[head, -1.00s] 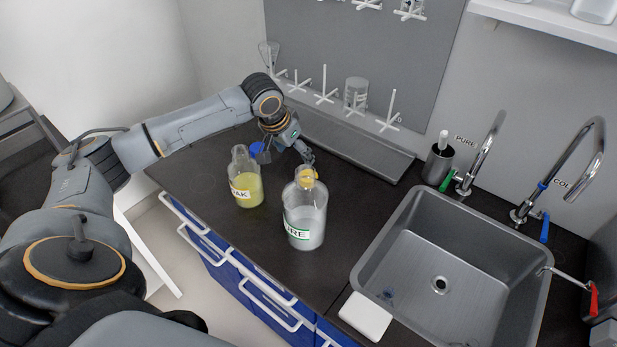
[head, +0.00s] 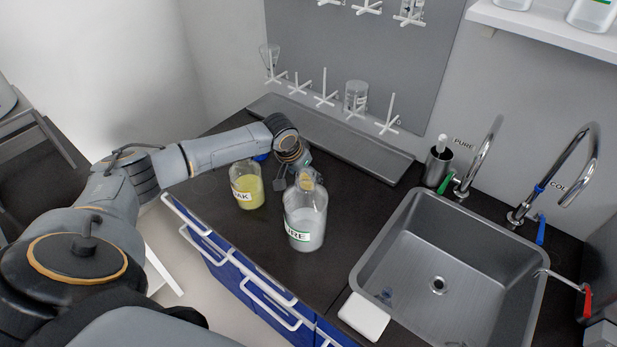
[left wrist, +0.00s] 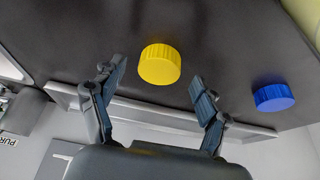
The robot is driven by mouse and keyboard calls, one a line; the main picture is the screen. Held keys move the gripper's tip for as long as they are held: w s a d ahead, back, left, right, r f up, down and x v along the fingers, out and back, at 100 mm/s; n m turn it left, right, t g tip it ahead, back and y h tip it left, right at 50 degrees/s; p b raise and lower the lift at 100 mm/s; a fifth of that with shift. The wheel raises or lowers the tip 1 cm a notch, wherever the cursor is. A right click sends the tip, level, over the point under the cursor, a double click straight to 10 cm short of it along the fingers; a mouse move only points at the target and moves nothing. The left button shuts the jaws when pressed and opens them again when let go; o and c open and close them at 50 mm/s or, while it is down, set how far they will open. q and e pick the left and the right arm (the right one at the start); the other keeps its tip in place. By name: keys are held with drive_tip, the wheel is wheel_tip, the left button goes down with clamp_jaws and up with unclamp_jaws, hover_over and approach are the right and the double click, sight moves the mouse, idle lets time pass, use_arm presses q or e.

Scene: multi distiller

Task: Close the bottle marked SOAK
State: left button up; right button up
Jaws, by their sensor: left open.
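The bottle marked SOAK (head: 248,191) stands upright on the dark counter, holding yellow-green liquid. Only the letters "AK" show clearly, and my left arm hides its neck. A piece of it shows at the top right of the left wrist view (left wrist: 307,14). A yellow cap (left wrist: 160,64) lies on the counter, between and just beyond my open left fingers (left wrist: 157,76). A blue cap (left wrist: 273,97) lies to its right; in the head view the arm mostly covers it. In the head view my left gripper (head: 293,178) is low behind the PURE bottle. My right gripper is out of view.
The PURE bottle (head: 305,220) stands close in front of the left gripper. A grey tray ledge (head: 340,142) and a pegboard (head: 365,60) are behind. The sink (head: 440,285) is to the right, with a white block (head: 364,316) at its front-left corner.

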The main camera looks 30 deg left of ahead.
use_arm(q)
drive_tip(key=shift+x, duration=1.05)
drive_tip(key=c, duration=0.8)
wheel_tip(320, 180, up, 10)
drive_tip(key=shift+r+b, duration=0.1)
drive_tip(key=shift+b, duration=0.75)
